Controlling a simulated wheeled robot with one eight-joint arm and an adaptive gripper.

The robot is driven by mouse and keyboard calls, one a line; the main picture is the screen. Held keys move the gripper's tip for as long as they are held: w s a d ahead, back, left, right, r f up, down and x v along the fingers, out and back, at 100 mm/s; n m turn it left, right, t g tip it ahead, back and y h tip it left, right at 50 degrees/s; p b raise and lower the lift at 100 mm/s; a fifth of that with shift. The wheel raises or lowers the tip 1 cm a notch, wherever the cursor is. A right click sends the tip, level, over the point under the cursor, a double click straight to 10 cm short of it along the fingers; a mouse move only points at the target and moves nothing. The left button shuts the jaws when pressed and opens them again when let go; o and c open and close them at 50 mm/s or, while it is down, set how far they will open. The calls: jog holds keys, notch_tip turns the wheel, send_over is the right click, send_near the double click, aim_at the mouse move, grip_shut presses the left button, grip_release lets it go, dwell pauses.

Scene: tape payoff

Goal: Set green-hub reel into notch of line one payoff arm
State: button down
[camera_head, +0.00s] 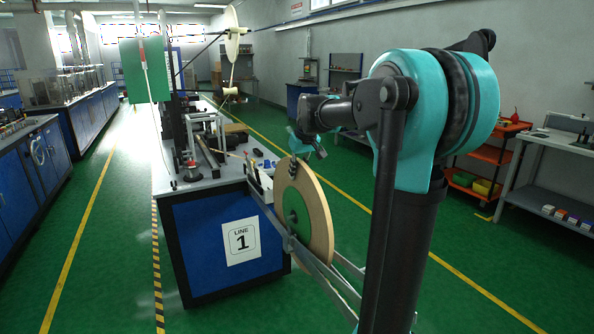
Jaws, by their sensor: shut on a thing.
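The green-hub reel (319,198) stands upright, a tan disc with a green centre and a short shaft stub, in front of the line one bench. My gripper (293,172) is at the upper part of the reel and shut on it; its fingertips are small and partly hard to make out. The metal payoff arm (318,268) runs from the bench end toward the lower right, below and beside the reel. The reel's shaft is close to the payoff arm's rails. I cannot tell whether it rests in the notch.
The blue line one bench (190,240) carries fixtures and a LINE 1 sign (241,241). A pale reel (232,45) hangs above it. An orange cart (487,150) and grey table (560,150) stand right. Green floor is clear on both sides of the bench.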

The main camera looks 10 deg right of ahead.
aim_at(297, 192)
jog(key=shift+f, duration=3.9)
dwell(0.4)
jog(key=c, duration=1.4)
grip_release()
